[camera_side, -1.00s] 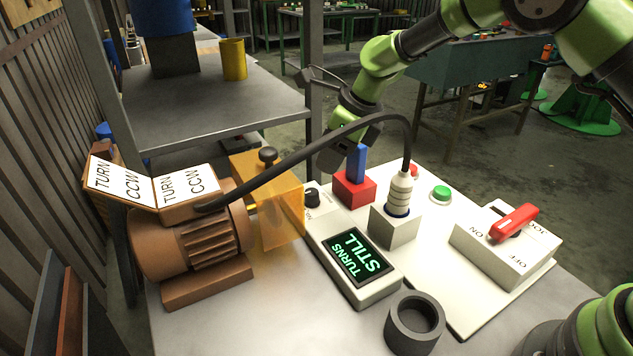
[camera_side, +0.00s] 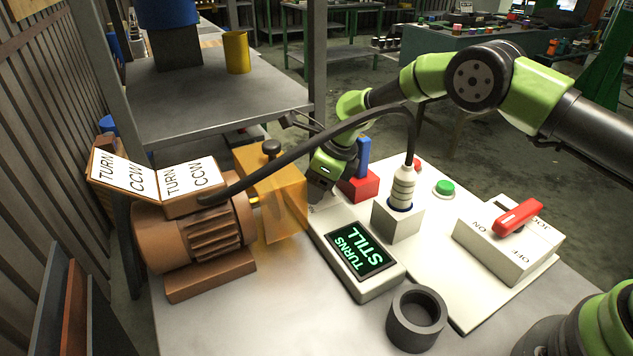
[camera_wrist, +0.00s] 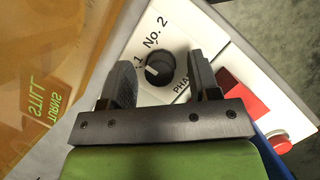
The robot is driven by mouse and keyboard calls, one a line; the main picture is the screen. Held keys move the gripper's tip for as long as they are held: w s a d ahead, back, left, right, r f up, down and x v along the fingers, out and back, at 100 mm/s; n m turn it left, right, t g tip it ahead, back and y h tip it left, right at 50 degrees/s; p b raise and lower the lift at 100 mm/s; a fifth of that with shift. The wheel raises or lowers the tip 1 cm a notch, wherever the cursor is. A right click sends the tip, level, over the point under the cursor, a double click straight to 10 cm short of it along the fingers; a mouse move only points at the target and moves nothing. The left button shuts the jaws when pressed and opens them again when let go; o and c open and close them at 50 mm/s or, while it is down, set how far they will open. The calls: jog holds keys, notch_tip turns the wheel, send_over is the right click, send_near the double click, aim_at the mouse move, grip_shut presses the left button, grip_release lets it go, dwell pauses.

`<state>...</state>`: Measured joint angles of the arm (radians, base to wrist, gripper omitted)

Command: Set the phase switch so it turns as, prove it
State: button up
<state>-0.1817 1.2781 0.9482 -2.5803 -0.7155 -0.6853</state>
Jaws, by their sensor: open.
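The phase switch is a black round knob (camera_wrist: 160,69) with a pale mark, on a white panel lettered No. 2 and, partly hidden, PHASE. My gripper (camera_wrist: 162,76) is open, with one finger on each side of the knob; I cannot tell whether they touch it. In the side view my gripper (camera_side: 321,188) hides the knob. The brown motor (camera_side: 195,236) carries two cards (camera_side: 192,176) reading TURN CCW. The display (camera_side: 362,247) reads TURNS STILL. The rotary switch box (camera_side: 508,245) has a red handle (camera_side: 519,217) and ON, OFF and JOG lettering.
An orange see-through guard (camera_side: 273,205) stands beside the motor. A black cable (camera_side: 310,152) arches from the motor to a plug (camera_side: 403,187) in a white socket. A red block with a blue upright (camera_side: 361,180), a green button (camera_side: 444,188) and a grey ring (camera_side: 416,320) are near.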

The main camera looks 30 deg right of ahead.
jog(key=c, duration=0.9)
jog(key=shift+m+t+h, duration=0.4)
jog(key=shift+m+h, duration=0.3)
jog(key=shift+m, duration=1.5)
jog(key=o, duration=0.9)
jog(key=shift+s+r, duration=0.1)
jog(key=v, duration=0.9)
jog(key=shift+r, duration=0.35)
